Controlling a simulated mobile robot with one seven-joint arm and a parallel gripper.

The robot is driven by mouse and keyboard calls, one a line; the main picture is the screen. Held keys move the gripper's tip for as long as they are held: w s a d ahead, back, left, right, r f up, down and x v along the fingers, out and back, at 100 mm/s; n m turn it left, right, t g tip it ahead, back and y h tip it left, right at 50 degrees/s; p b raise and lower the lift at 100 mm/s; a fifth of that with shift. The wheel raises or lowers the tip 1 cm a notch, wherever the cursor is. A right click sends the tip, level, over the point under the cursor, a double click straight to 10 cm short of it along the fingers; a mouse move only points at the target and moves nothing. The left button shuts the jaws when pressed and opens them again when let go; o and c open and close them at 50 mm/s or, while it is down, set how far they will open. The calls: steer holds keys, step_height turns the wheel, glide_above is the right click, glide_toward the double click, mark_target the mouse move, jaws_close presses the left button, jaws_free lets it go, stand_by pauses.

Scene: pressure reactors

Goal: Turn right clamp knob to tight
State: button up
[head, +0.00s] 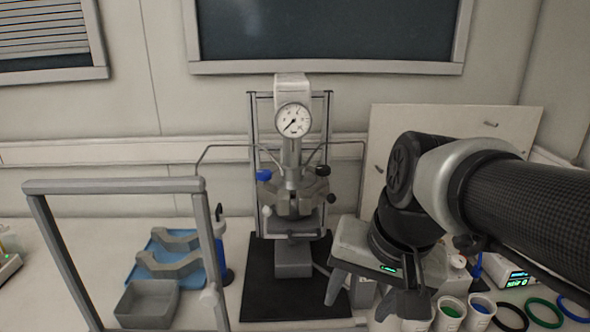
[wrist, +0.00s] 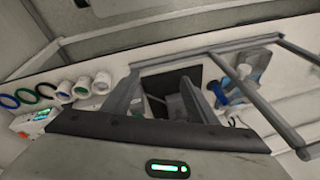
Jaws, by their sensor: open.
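The reactor (head: 293,200) stands upright in the middle of the head view, with a round gauge (head: 293,119) on top and a grey clamp ring around its head. A small dark knob (head: 331,198) sticks out at the ring's right side and looks like the right clamp knob. A pale knob (head: 267,211) sits at the left side. My gripper (head: 368,302) is to the right of the reactor, lower than the knob, pointing down, open and empty. It is apart from the knob. In the wrist view its fingers (wrist: 172,85) are spread; I cannot make out the knob there.
A black valve handle (head: 323,170) and a blue one (head: 264,175) sit above the ring. A metal frame (head: 115,186) and blue tray (head: 165,262) stand left. Jars (head: 450,312), coloured rings (head: 544,312) and a lit device (head: 508,271) are at right. A board leans behind my arm.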

steer(key=w+a+m+g+y, duration=0.1)
steer(key=w+a+m+g, duration=0.1)
steer(key=m, duration=0.1)
steer(key=m+t+y, duration=0.8)
steer(key=m+y, duration=0.5)
steer(key=m, duration=0.5)
glide_toward(323, 173)
steer(key=w+d+p+x, duration=0.1)
steer(key=x, duration=0.7)
steer(key=shift+w, duration=0.4)
steer(key=shift+r, duration=0.1)
